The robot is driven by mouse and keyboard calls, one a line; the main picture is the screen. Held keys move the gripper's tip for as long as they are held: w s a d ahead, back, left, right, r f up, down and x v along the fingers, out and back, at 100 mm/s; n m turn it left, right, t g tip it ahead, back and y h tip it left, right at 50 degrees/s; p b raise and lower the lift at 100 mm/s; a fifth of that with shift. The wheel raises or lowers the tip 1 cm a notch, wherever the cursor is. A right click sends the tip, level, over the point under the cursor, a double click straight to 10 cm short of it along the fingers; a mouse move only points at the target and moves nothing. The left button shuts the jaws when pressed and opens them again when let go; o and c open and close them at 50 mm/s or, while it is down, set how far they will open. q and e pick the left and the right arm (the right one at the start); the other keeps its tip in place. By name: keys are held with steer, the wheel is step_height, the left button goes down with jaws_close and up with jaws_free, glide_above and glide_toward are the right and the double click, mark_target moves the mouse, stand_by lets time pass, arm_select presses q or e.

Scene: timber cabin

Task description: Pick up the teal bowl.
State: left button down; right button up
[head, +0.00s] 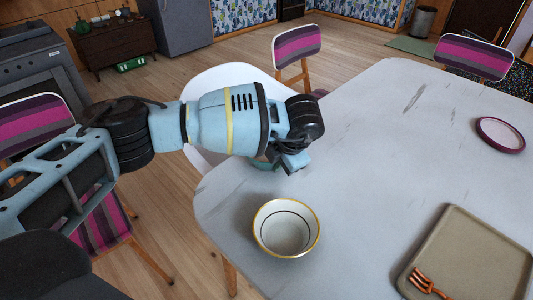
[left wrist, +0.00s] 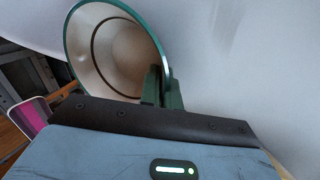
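The teal bowl shows in the left wrist view (left wrist: 128,62) with a teal rim and a pale inside with a dark ring. In the head view only a small teal part of the bowl (head: 262,164) shows below my left gripper (head: 291,163), near the table's left edge; the gripper hides the rest. In the left wrist view the two fingers of my left gripper (left wrist: 163,88) are close together at the bowl's right rim, one inside and one outside, with the wall between them. I cannot tell whether the bowl is clear of the table. My right gripper is not in view.
A white bowl with a yellow rim (head: 286,228) stands nearby on the grey table (head: 370,150). A tan tray (head: 470,262) with an orange fork (head: 428,284) lies at the right front. A purple-rimmed plate (head: 500,134) is at the far right. Striped chairs (head: 297,43) surround the table.

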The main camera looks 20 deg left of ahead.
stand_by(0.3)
arm_select(q)
step_height(320, 180, up, 10)
steer(key=shift+r, duration=0.1)
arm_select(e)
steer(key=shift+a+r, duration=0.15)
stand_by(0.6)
